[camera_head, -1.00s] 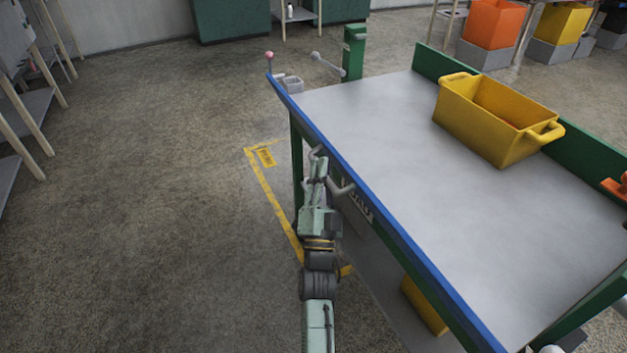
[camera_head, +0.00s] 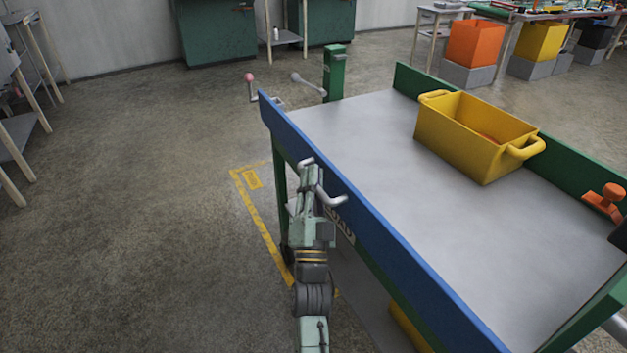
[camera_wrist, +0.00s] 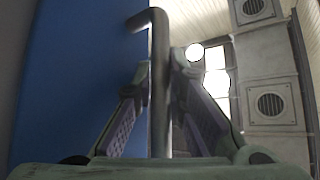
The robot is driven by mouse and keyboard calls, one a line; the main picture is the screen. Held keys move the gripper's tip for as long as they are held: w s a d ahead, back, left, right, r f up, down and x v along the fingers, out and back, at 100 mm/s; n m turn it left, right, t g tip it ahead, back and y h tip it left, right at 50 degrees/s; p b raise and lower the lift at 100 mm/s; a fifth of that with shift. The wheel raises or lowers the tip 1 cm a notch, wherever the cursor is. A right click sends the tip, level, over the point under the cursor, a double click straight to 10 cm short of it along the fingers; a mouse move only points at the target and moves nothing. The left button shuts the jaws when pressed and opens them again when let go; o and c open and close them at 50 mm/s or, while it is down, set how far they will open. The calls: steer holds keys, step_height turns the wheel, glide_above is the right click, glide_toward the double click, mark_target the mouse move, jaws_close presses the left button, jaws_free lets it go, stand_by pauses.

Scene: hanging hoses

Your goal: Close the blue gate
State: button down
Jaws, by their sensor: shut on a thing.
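The blue gate (camera_head: 375,230) is a long panel along the left side of the grey-topped table (camera_head: 360,140). Its broad blue face shows towards me, and it fills the left of the wrist view (camera_wrist: 80,80). A bent grey handle (camera_head: 332,200) stands out from the panel. My gripper (camera_head: 310,190) is at the gate's outer side, shut on this handle. The exact tilt of the panel is hard to tell.
A yellow bin (camera_head: 470,150) stands on the table by the green far wall (camera_head: 560,160). An orange knob (camera_head: 605,198) is at the right. A green post (camera_head: 335,75) and a red-tipped lever (camera_head: 250,80) stand at the far end. The floor on the left is clear.

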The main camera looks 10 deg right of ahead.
steer(key=shift+d+f, duration=0.2)
steer(key=shift+f, duration=0.05)
steer(key=c, duration=1.9)
jaws_free()
steer(key=o, duration=0.3)
steer(key=shift+r, duration=0.1)
steer(key=shift+a, duration=0.15)
